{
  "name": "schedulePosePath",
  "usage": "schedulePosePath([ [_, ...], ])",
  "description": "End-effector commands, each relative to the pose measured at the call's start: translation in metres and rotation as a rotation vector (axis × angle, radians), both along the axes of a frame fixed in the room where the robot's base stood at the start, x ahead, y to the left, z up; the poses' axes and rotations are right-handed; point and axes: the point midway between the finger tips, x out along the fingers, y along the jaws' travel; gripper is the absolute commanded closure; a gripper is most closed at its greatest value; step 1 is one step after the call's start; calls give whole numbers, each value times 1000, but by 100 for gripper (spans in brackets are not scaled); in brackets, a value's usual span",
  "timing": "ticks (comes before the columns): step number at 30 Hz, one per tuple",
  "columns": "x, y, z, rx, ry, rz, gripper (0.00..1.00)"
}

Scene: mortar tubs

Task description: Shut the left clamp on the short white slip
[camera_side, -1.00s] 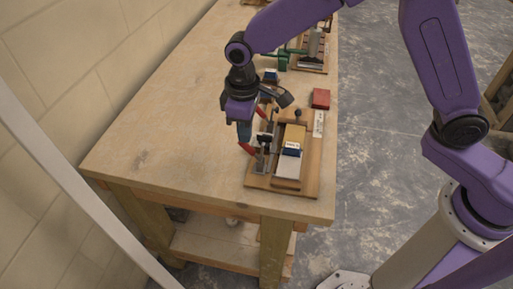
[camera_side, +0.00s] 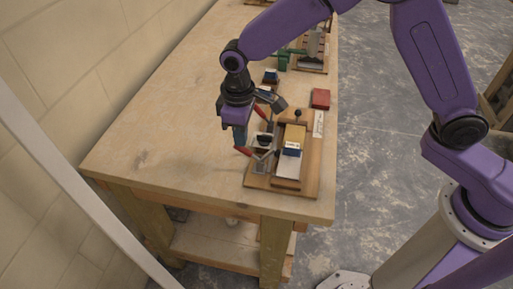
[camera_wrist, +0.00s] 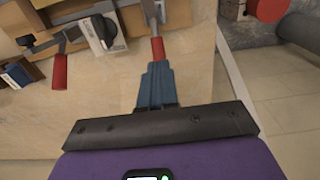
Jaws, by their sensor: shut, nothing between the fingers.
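A wooden fixture board (camera_side: 312,180) stands near the front end of the bench. It bears a pale white slip (camera_side: 287,167), a blue block (camera_side: 291,150) and a tan block (camera_side: 294,134). Metal clamp parts with a red handle (camera_side: 243,151) are at its left side, the handle sticking out left. A second red handle (camera_side: 260,112) lies farther back. My gripper (camera_side: 240,143) is shut and empty, fingers down by the nearer red handle. In the wrist view the fingertips (camera_wrist: 158,66) are right at the end of a red handle (camera_wrist: 158,48); contact is unclear. The clamp's pad is too small to judge.
A red box (camera_side: 320,98) lies behind the fixture, and a labelled strip (camera_side: 318,124) is at its right. Another fixture (camera_side: 312,62) and a green tool (camera_side: 284,60) stand farther back. The bench top (camera_side: 170,140) left of my gripper is clear.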

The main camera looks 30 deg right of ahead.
Motion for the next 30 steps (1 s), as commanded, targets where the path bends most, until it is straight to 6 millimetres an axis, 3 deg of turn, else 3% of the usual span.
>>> schedulePosePath([
  [14,4,4,-10,1,-1,0,100],
  [30,4,4,34,1,-1,1,100],
])
